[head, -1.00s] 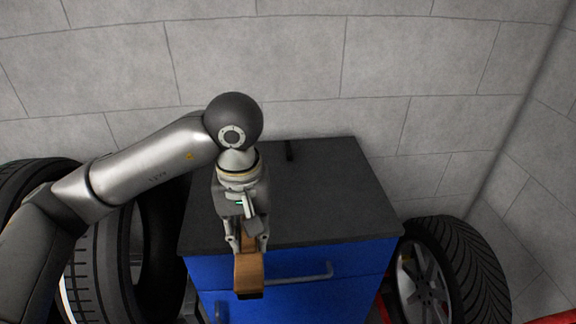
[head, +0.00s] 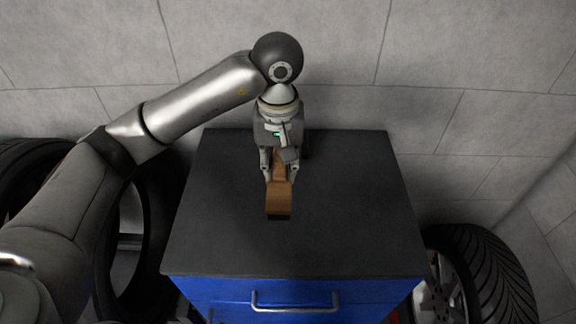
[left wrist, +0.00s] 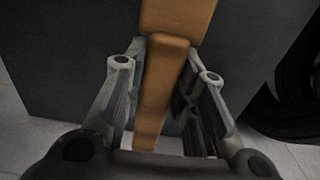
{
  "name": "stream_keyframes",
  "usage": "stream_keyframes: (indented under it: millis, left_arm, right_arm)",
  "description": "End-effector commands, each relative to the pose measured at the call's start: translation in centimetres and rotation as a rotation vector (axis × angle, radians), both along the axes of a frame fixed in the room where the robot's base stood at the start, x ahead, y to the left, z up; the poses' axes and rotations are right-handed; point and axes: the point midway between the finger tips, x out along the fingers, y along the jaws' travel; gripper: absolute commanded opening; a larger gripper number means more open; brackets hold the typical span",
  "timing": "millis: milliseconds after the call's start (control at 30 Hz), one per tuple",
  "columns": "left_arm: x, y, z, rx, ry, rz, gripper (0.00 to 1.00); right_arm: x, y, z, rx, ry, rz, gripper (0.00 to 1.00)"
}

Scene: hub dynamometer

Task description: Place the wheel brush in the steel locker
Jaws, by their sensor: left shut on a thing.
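The wheel brush (head: 279,196) has a brown wooden body with a dark underside at its near end. My left gripper (head: 279,172) is shut on it and holds it over the dark top of a blue cabinet. In the left wrist view the brush (left wrist: 164,75) runs between the two fingers of the gripper (left wrist: 160,100). I cannot tell how far the brush is above the top. No steel locker can be made out in these views. My right gripper is not in view.
The blue cabinet (head: 225,289) has a dark, mostly bare top and a drawer with a metal handle (head: 295,308). A tyre (head: 160,235) stands on its left and a wheel with tyre (head: 490,275) on its right. A grey block wall (head: 450,60) is behind.

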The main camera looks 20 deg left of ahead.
Motion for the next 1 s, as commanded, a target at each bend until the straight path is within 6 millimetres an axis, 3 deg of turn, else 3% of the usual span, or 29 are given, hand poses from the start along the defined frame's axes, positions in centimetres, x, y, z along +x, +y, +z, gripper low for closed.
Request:
stream_keyframes:
  millis: [200, 400, 700, 1000]
  left_arm:
    - [4.6, 1.1, -2.2, 0.000, 0.008, 0.003, 0.07]
    - [7.4, 1.9, -5.8, 0.001, 0.004, 0.000, 0.07]
    - [9.1, 2.3, -7.9, -0.001, 0.002, 0.000, 0.07]
    - [9.0, 2.3, -10.7, -0.001, 0.000, -0.001, 0.07]
  right_arm:
    - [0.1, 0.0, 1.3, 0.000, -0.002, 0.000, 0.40]
    - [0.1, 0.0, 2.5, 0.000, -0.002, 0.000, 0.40]
    - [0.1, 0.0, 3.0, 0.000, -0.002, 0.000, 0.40]
    - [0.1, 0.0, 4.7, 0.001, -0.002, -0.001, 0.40]
